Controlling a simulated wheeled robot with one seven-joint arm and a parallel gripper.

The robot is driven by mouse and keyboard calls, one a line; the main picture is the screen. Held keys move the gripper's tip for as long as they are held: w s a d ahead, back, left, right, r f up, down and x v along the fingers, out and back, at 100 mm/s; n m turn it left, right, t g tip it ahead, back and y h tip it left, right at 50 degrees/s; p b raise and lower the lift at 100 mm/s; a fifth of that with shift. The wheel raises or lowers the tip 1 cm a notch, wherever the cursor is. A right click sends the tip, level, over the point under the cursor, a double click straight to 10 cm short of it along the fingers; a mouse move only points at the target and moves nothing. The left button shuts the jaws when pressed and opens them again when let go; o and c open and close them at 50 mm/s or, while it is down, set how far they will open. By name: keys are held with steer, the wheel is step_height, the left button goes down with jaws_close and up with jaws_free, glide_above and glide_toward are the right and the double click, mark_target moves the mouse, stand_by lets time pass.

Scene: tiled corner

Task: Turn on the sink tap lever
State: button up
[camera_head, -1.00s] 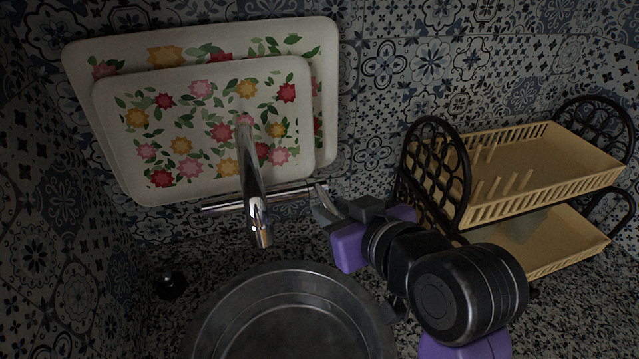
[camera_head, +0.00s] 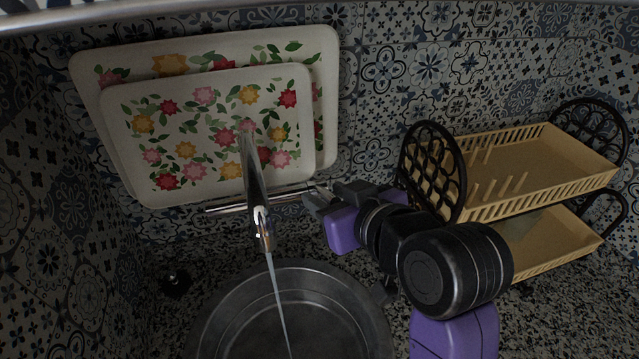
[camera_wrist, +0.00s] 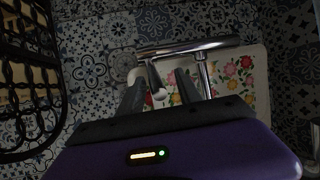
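The chrome tap (camera_head: 254,190) stands behind the round sink (camera_head: 290,310), and a thin stream of water (camera_head: 279,305) falls from its spout into the basin. The tap's lever (camera_head: 322,190) is at the right end of its horizontal bar, partly hidden by my gripper. My gripper (camera_head: 327,198) is at that end, reaching in from the right. In the wrist view the two dark fingers of my gripper (camera_wrist: 159,88) are apart, with the lever (camera_wrist: 157,82) between them. Whether a finger touches the lever is hard to tell.
Two floral trays (camera_head: 215,90) lean on the tiled wall behind the tap. A yellow dish rack (camera_head: 540,165) with black ends stands close to the right of my arm. A small dark round object (camera_head: 175,283) sits left of the sink.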

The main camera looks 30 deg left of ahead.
steer(key=shift+d, duration=0.15)
steer(key=shift+d+r, duration=0.1)
steer(key=shift+d, duration=0.1)
steer(key=p+v, duration=0.4)
steer(key=v, duration=0.3)
steer(key=shift+d, duration=0.25)
steer(key=shift+s, duration=0.1)
